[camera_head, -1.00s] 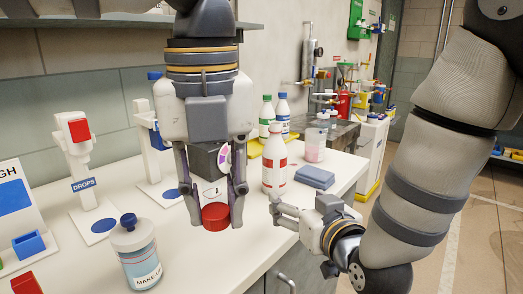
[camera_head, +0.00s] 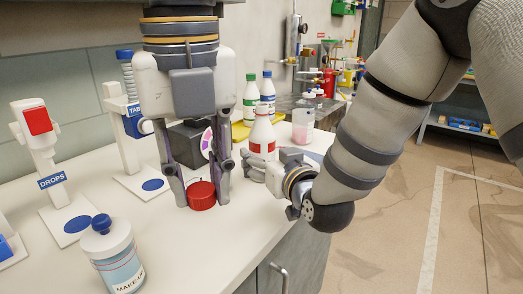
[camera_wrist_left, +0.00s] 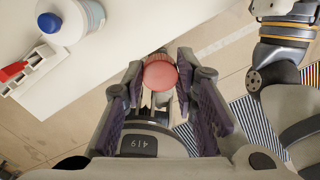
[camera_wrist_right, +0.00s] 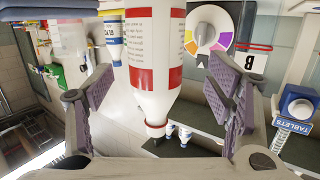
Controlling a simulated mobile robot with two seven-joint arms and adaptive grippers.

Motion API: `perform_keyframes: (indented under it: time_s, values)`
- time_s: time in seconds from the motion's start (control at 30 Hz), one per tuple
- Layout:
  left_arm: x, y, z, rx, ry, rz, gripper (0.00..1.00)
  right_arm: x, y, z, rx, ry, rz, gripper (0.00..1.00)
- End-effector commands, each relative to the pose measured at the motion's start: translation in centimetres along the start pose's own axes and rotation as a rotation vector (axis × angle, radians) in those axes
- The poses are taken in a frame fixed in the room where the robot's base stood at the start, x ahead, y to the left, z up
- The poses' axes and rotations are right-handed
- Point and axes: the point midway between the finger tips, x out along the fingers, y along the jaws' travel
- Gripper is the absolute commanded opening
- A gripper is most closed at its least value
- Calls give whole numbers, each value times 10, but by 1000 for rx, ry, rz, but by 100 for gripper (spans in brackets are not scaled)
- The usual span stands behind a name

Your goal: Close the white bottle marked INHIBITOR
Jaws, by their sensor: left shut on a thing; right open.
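The white bottle (camera_head: 262,137) with red label bands stands upright on the counter. Its label is too small to read in the head view, and it appears upside down in the right wrist view (camera_wrist_right: 152,50). My left gripper (camera_head: 202,192) points down, shut on a red cap (camera_head: 201,196), left of the bottle; the cap also shows in the left wrist view (camera_wrist_left: 160,74). My right gripper (camera_head: 249,166) is open in front of the bottle. In the right wrist view the bottle lies between its spread fingers, with gaps beside it.
A green-capped bottle (camera_head: 250,98) and a blue-capped bottle (camera_head: 268,92) stand behind. A beaker (camera_head: 302,126) is to the right. A dark box with a dial (camera_head: 190,142) is behind my left gripper. A MAKE-UP bottle (camera_head: 112,258) stands at front left. Dispensers line the wall side.

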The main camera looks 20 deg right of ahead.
Motion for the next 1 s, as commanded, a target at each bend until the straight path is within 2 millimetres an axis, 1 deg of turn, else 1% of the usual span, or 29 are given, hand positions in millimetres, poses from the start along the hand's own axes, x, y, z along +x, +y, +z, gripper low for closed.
perform_keyframes:
  time_s: [0.03, 0.3, 0.37, 0.5, 0.6, 0.7, 1.0]
  values:
    - [3, 0, 1, 0, 7, 1, 18, 4, 0, 3, 0, -4, 0, 74]
    - [2, 0, 1, 0, 4, 1, 18, 4, 0, 0, 0, 0, 0, 74]
    - [4, 0, 1, 0, 8, 1, 18, 7, 0, 1, 0, -1, 0, 74]
    - [17, -1, 5, 0, 33, 4, 18, 30, 5, 8, 1, -6, 0, 74]
    - [25, -1, 7, 0, 47, 6, 18, 46, 5, 8, 0, -6, 0, 74]
    - [28, -1, 8, 0, 53, 7, 18, 54, 5, 7, 0, -4, 0, 74]
    - [26, -1, 7, 0, 49, 6, 18, 55, 5, 3, 0, 1, 0, 74]
